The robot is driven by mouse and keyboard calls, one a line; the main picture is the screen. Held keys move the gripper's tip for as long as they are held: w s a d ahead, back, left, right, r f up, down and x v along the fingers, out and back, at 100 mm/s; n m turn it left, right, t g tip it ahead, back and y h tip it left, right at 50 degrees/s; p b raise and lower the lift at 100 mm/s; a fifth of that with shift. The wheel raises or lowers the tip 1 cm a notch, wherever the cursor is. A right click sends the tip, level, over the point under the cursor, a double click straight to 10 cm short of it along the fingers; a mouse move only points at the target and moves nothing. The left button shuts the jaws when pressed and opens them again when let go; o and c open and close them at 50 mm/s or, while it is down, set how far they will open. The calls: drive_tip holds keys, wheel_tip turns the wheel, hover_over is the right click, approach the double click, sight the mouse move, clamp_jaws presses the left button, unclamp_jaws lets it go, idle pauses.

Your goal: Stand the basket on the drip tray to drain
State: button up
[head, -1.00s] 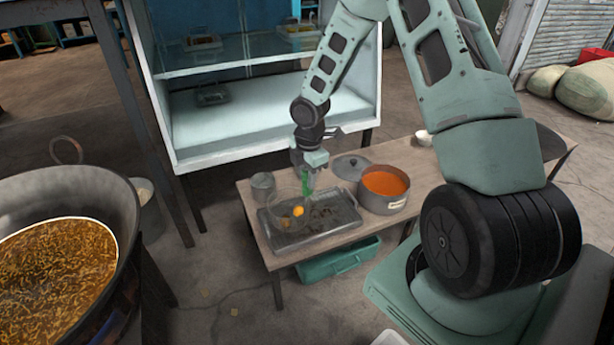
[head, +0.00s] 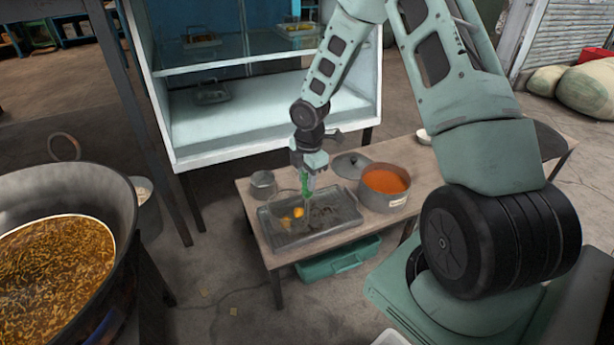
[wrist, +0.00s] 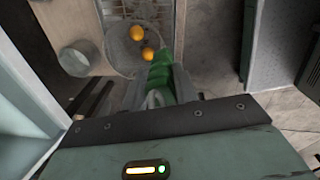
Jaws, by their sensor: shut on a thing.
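My gripper (head: 306,182) is shut on the green handle (wrist: 160,80) of the basket and points down over the table. The basket (wrist: 122,48) is a round, thin-walled wire mesh vessel. Two orange balls (wrist: 142,42) lie in it, and they also show in the head view (head: 298,212). The drip tray (head: 322,237) is a grey rectangular metal tray on the low table. The basket is over the tray's left part. I cannot tell whether its underside touches the tray.
A pot of orange liquid (head: 386,183) stands just right of the tray, with a grey lid (head: 351,164) behind it. A small metal cup (head: 263,183) stands at the back left. A glass cabinet (head: 250,120) rises behind the table. A large pan (head: 60,195) of frying oil is at left.

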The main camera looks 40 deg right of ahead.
drive_tip(key=o, duration=1.1)
drive_tip(key=r+p, duration=0.2)
drive_tip(key=r, duration=0.3)
drive_tip(key=r+p, duration=0.2)
drive_tip(key=r, duration=0.4)
drive_tip(key=s+r+p, duration=0.1)
drive_tip(key=r+p, duration=0.1)
drive_tip(key=r, duration=0.4)
drive_tip(key=shift+r, duration=0.15)
